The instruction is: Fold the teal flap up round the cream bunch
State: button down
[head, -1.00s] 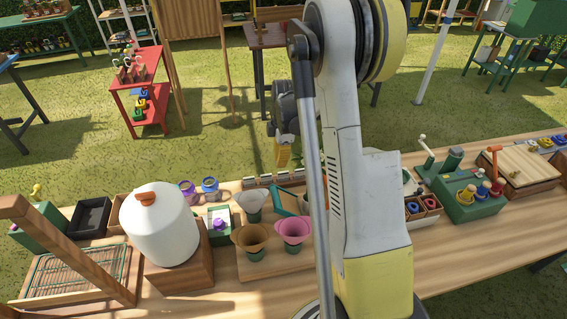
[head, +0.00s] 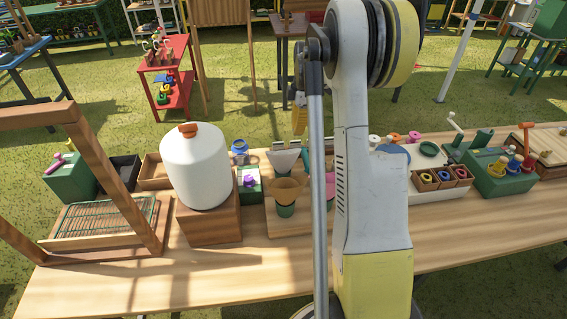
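A teal piece (head: 306,160), probably the flap, shows as a small patch just left of my arm; the rest is hidden behind the arm. I cannot make out a cream bunch. A pale grey cone-shaped wrap (head: 284,161) stands beside the teal patch. A tan cone (head: 287,188) in a green holder stands in front of it. A pink cone (head: 330,186) is mostly covered by my arm.
On the wooden table (head: 180,285), a white jug (head: 195,168) on a brown block and a wooden frame (head: 140,215) with a wire rack stand left. A tray of small boxes (head: 422,181) and a green box with knobs (head: 500,180) stand right. The front strip is clear.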

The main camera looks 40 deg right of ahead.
jog(key=f+b, duration=0.1)
jog(key=f, duration=0.2)
jog(key=f+b, duration=0.1)
jog(key=f, duration=0.2)
jog(key=f+b, duration=0.1)
jog(key=f, duration=0.3)
jog(key=shift+w+a, duration=0.1)
jog(key=shift+w, duration=0.15)
